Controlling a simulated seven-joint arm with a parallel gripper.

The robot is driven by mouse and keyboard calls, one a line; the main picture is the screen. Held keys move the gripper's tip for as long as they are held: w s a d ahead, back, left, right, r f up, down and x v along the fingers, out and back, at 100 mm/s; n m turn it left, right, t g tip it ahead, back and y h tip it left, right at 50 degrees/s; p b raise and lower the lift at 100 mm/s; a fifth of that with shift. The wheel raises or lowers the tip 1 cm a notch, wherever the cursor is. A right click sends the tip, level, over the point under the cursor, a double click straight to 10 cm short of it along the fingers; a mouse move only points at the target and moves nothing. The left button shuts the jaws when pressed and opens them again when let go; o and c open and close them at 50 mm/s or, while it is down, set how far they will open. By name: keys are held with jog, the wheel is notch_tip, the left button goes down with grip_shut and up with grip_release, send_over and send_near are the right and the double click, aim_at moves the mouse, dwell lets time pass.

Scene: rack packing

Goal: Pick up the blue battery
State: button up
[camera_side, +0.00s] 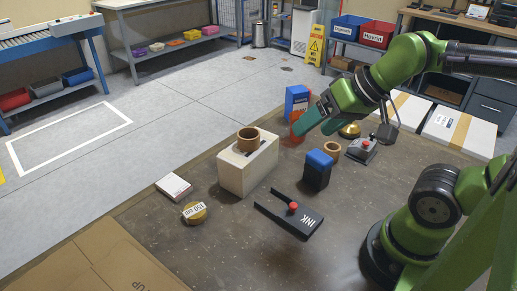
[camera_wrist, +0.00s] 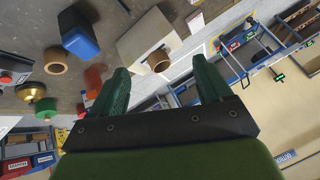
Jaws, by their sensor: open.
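The blue battery, a dark block with a blue top (camera_side: 318,162), stands upright on the brown table in the side view. It also shows at the upper left of the wrist view (camera_wrist: 80,38). My gripper (camera_side: 314,128) is open with its teal fingers apart. It is raised above the table, behind and above the battery in the side view, and not touching it. In the wrist view, nothing is between the fingertips of my gripper (camera_wrist: 162,75), and the battery lies off to their left.
A pale block (camera_side: 236,174) with a brown ring on top stands left of the battery. A brown ring (camera_side: 332,148) and a grey red-button box (camera_side: 361,149) lie to its right. A black INK tray (camera_side: 300,222) lies in front. A blue box (camera_side: 297,98) stands behind my gripper.

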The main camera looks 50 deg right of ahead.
jog(key=shift+d, duration=0.1)
jog(key=n+g+h, duration=0.2)
jog(key=g, duration=0.4)
send_over(317, 164)
jog(key=s+d, duration=0.2)
notch_tip(317, 164, down, 5)
jog(key=f, duration=0.6)
jog(key=w+f, duration=0.1)
jog(key=f, duration=0.2)
jog(key=shift+w+d+f, duration=0.1)
jog(key=shift+d+f, duration=0.1)
jog(key=shift+d, duration=0.05)
jog(key=shift+t, duration=0.3)
jog(key=shift+w+f, duration=0.3)
jog(key=shift+f, duration=0.7)
jog(key=shift+w+f, duration=0.3)
jog(key=shift+f, duration=0.75)
jog(key=shift+w+f, duration=0.3)
jog(key=shift+f, duration=0.7)
jog(key=shift+c, duration=0.3)
